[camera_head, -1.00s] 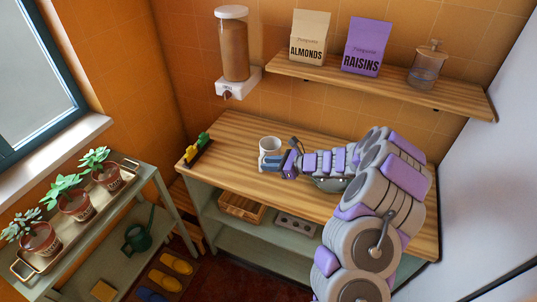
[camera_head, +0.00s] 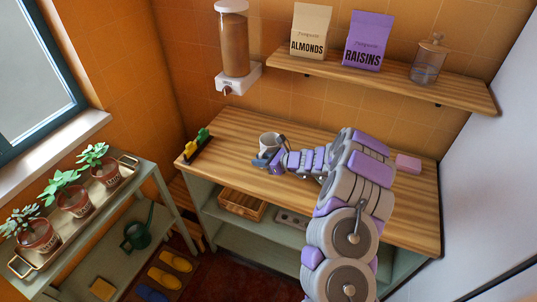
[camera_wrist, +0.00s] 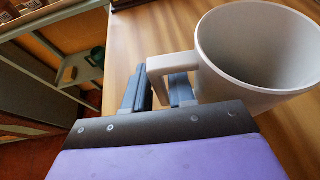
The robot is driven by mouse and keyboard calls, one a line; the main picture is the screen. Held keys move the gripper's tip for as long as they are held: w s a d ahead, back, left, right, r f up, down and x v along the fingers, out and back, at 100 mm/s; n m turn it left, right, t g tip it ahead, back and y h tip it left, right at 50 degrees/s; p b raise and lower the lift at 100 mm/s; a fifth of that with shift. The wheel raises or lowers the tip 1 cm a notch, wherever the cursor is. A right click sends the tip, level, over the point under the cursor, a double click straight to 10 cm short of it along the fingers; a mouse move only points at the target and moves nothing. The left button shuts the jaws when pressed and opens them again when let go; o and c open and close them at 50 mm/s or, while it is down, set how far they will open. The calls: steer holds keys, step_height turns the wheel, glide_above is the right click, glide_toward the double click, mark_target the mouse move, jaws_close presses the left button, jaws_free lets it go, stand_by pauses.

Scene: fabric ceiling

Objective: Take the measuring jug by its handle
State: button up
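The measuring jug (camera_head: 268,140), a plain light-grey cup, stands upright on the wooden counter. In the wrist view the jug (camera_wrist: 262,50) fills the upper right, with its squared handle (camera_wrist: 158,72) pointing left toward my gripper. My gripper (camera_wrist: 161,88) has its two dark fingers on either side of the handle's outer bar, with the right finger in the handle's opening. The fingers are apart, and I see no clear grip on the bar. In the head view my gripper (camera_head: 268,158) is at the jug's front, partly covering it.
The wooden counter (camera_head: 232,130) is clear around the jug. Yellow and green items (camera_head: 198,142) stand at its left end, and a pink block (camera_head: 408,163) lies at the right. A dispenser (camera_head: 236,50) hangs on the wall. The shelf (camera_head: 390,83) above holds bags and a glass jar (camera_head: 428,62).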

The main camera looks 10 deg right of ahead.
steer(key=shift+c, duration=0.2)
jaws_close()
